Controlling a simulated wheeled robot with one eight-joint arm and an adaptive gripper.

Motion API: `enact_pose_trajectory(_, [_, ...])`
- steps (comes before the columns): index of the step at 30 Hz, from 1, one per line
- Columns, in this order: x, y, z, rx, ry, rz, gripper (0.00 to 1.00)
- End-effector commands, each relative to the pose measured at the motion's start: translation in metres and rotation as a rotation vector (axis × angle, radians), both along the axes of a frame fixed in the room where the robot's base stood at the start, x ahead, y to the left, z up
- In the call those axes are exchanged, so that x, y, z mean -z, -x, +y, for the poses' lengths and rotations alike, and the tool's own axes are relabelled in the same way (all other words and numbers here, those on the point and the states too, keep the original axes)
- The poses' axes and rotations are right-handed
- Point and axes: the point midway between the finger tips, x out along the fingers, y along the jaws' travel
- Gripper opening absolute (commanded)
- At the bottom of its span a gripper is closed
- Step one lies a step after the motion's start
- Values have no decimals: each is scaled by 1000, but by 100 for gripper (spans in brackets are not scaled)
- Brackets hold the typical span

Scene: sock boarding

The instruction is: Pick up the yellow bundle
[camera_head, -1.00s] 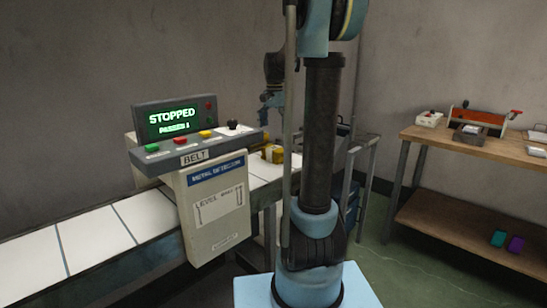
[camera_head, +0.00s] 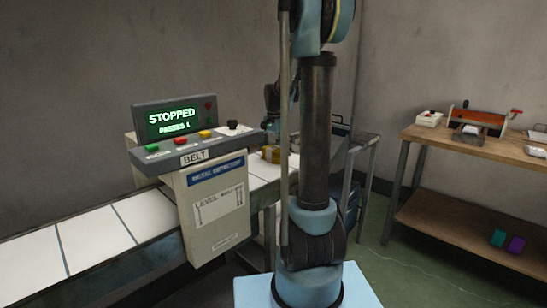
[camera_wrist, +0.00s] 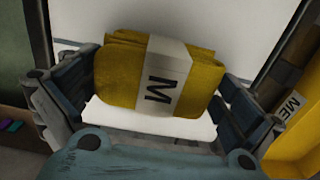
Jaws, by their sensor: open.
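The yellow bundle (camera_wrist: 124,76) is folded cloth with a white band marked M. It lies on a white surface in the wrist view. My gripper (camera_wrist: 160,72) is open, with one finger at the bundle's left end and the other at its right end. The bundle sits between the fingers; I cannot tell whether they touch it. In the head view a small yellow object (camera_head: 271,154) shows on the belt past the metal detector; I cannot tell whether it is this bundle. My gripper is mostly hidden there behind my arm.
Another yellow item with an M label (camera_wrist: 290,108) stands close to the right finger. The metal detector (camera_head: 217,205) stands over the white belt (camera_head: 93,240), its screen (camera_head: 170,119) reading STOPPED. A wooden bench (camera_head: 470,150) is at the right.

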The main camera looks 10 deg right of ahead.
Motion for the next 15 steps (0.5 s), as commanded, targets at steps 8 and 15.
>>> enact_pose_trajectory(8, [2, 0, 0, 0, 0, 0, 98])
enact_pose_trajectory(15, [2, 0, 0, 0, 0, 0, 63])
